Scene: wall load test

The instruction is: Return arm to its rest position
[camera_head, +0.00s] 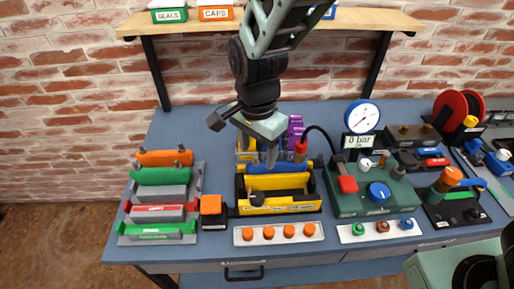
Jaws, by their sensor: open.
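My arm (262,75) reaches down from the top of the view, over the middle of the blue workbench. My gripper (270,155) points downward above the yellow-and-black fixture (280,203), near its back edge and the blue cylinder lying there. Its jaws are open, and I see nothing held in them. The fingertips are small and partly lost against the things behind, so I cannot tell how far above the fixture they are.
A wooden shelf (385,19) with labelled bins runs across the brick wall behind my arm. A green pump unit (350,207) with a gauge (362,115) stands right of the fixture. The bench's back left is clear.

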